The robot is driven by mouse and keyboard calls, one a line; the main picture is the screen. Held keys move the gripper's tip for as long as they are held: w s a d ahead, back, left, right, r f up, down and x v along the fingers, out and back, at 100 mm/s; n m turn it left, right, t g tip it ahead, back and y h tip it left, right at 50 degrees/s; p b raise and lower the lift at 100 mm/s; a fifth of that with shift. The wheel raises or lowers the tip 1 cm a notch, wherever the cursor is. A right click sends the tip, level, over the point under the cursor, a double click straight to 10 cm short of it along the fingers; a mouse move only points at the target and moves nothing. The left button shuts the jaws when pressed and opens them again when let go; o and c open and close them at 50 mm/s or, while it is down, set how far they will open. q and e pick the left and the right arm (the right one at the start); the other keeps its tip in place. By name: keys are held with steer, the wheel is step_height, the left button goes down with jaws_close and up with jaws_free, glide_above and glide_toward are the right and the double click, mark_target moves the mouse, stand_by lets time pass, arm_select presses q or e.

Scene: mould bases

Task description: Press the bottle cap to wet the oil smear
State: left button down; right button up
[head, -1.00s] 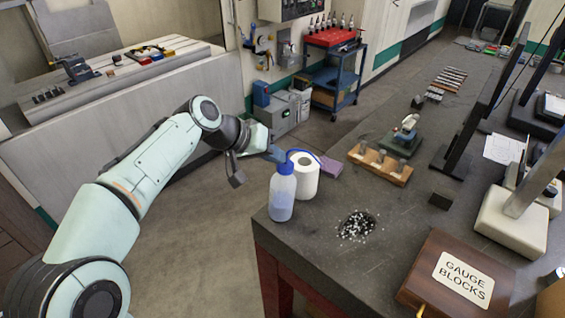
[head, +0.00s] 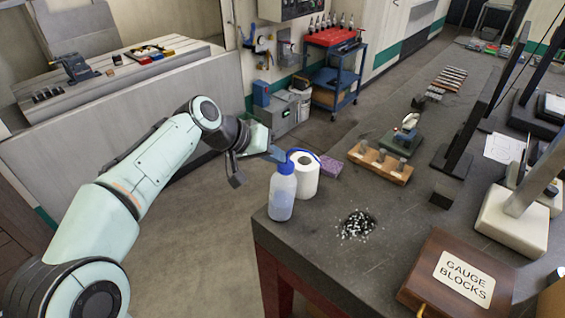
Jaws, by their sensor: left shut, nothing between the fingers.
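A clear squeeze bottle with pale blue liquid (head: 281,198) stands upright near the table's left corner. The oil smear (head: 356,226) is a dark patch scattered with white specks, on the table to the right of the bottle. My right gripper is not in view.
A white paper roll (head: 306,178) stands right behind the bottle, with a purple sponge (head: 330,167) beyond it. A wooden block with pegs (head: 380,165) lies farther back. The wooden gauge blocks box (head: 458,278) is at front right. The tabletop around the smear is clear.

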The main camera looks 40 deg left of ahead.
arm_select(q)
steer(key=shift+s+f, duration=0.1)
steer(key=shift+f, duration=0.2)
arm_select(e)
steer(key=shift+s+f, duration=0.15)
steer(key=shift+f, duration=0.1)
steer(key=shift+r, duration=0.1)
arm_select(q)
steer(key=shift+r, duration=0.4)
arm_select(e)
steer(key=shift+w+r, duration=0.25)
arm_select(q)
steer(key=shift+r+p, duration=0.4)
steer(key=shift+p, duration=0.1)
steer(key=r+p, duration=0.3)
steer(key=r, duration=0.2)
steer(key=shift+w+r, duration=0.1)
steer(key=shift+w, duration=0.1)
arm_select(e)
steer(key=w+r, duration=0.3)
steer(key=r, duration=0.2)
